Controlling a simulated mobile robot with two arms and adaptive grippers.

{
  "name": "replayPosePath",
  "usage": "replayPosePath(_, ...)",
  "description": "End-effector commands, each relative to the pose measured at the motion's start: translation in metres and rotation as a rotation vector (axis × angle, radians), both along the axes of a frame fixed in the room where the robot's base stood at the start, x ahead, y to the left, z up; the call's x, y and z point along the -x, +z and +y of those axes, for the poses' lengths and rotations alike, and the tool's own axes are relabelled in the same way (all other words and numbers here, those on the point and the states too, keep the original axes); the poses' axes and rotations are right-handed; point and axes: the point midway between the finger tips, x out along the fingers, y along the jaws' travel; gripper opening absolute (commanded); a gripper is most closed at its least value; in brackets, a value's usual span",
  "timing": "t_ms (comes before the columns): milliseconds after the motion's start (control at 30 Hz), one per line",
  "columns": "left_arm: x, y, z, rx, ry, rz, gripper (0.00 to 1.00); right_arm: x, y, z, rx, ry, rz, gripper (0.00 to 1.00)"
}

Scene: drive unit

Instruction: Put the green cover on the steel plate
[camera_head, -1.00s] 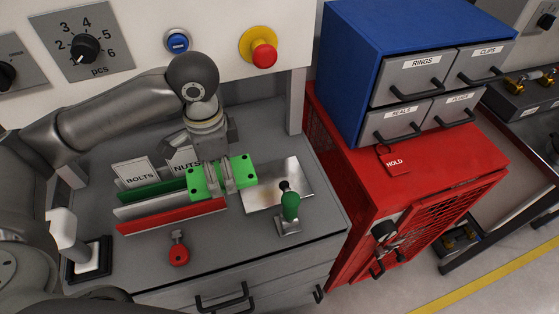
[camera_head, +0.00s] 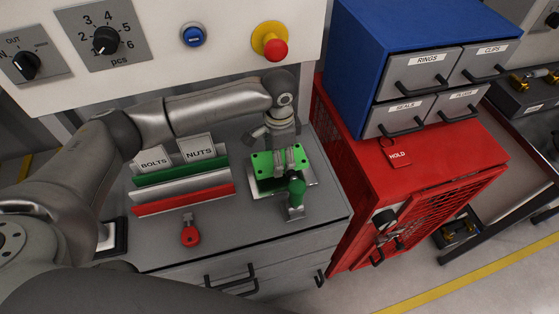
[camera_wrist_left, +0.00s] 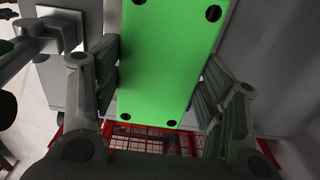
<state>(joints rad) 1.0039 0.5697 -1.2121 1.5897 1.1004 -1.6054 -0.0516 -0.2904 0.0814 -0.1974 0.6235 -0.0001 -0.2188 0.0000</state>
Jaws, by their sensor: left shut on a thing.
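The green cover (camera_head: 264,163) is a flat bright green block with dark holes near its corners. My left gripper (camera_head: 291,160) is shut on it, one finger on each side; the wrist view shows the cover (camera_wrist_left: 165,60) between the fingers. The cover is over the steel plate (camera_head: 309,176), whose bare metal shows at the right and front edges. I cannot tell whether the cover touches the plate or hangs just above it. The green-handled clamp (camera_head: 296,196) stands at the plate's front edge, close to the cover. My right gripper is out of view.
Left of the plate are green, white and red dividers (camera_head: 185,185) with BOLTS and NUTS cards. A red key-like tag (camera_head: 190,233) lies in front of them. The red cabinet (camera_head: 440,180) with the blue drawer unit (camera_head: 390,40) stands right of the bench.

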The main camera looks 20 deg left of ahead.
Motion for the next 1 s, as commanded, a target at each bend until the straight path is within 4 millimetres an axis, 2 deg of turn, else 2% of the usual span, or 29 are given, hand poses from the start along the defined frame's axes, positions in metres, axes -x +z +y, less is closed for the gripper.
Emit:
replayPosePath(100,0.000,-0.014,-0.001,-0.001,0.000,0.004,0.36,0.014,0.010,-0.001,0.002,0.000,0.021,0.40)
replayPosePath(200,-0.001,-0.026,-0.001,-0.001,-0.001,0.002,0.36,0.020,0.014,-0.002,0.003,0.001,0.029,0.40)
replayPosePath(600,-0.001,-0.035,-0.001,0.001,-0.001,0.001,0.36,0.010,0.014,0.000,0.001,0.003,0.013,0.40)
replayPosePath(633,-0.001,-0.035,-0.001,0.001,-0.001,0.001,0.68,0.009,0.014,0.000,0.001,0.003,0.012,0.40)
replayPosePath(700,-0.001,-0.035,-0.001,0.000,-0.001,0.000,0.77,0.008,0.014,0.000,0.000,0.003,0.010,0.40)
replayPosePath(800,-0.001,-0.035,-0.001,0.000,-0.001,0.000,0.87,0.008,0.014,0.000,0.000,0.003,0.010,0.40)
replayPosePath(1000,-0.001,-0.035,-0.001,0.000,-0.001,0.000,0.87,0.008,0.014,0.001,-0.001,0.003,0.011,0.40)
